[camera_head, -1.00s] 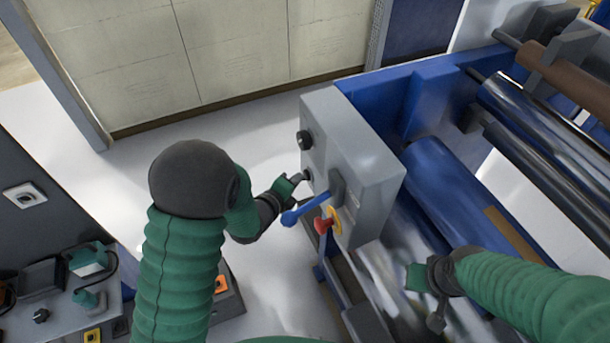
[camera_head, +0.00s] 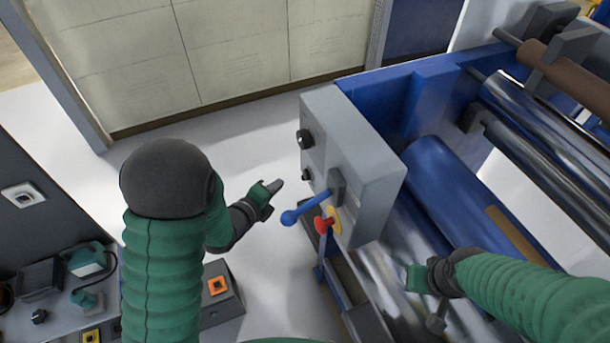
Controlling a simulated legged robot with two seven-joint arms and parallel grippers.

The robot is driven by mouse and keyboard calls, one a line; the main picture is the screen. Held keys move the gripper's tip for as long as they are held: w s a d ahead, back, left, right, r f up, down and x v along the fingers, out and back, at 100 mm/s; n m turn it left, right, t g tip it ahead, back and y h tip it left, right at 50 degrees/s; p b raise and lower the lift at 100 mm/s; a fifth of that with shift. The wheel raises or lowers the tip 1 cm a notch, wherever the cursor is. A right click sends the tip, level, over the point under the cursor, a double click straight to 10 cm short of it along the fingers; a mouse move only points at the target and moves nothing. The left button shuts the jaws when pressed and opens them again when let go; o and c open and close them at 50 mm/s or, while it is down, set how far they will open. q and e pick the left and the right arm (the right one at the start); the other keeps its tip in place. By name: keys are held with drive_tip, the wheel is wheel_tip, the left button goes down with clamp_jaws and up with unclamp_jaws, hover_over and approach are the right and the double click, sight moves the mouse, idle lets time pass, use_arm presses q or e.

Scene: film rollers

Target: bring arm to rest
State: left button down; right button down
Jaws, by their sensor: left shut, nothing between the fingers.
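My left arm, in a green ribbed sleeve with a dark elbow, comes in from the lower left. Its gripper (camera_head: 272,190) is shut and empty, over the white floor just left of the grey control box (camera_head: 350,165), apart from it. The box carries dark knobs (camera_head: 306,139), a blue-handled lever (camera_head: 305,208) and a red button on a yellow base (camera_head: 324,222). My right arm comes in from the lower right. Its gripper (camera_head: 412,277) is low over the shiny roller, and its fingers are too small and blurred to read.
The blue machine frame (camera_head: 420,95) with rollers (camera_head: 460,190) fills the right side. A dark bench with switches and green parts (camera_head: 85,260) stands at the lower left, beside a box with an orange switch (camera_head: 218,286). White floor (camera_head: 250,140) is clear between.

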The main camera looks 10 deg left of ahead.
use_arm(q)
drive_tip(key=shift+s+a, duration=0.1)
drive_tip(key=shift+a, duration=0.05)
idle(0.3)
drive_tip(key=s+a+n+g+y, duration=0.1)
drive_tip(key=s+n+g+y, duration=0.2)
drive_tip(key=s+n+g, duration=0.6)
drive_tip(key=s+n, duration=1.1)
drive_tip(key=n, duration=0.4)
drive_tip(key=shift+s+a+f+n+g+y, duration=0.2)
drive_tip(key=shift+a+n+g+y, duration=0.1)
drive_tip(key=shift+a+n+g, duration=0.1)
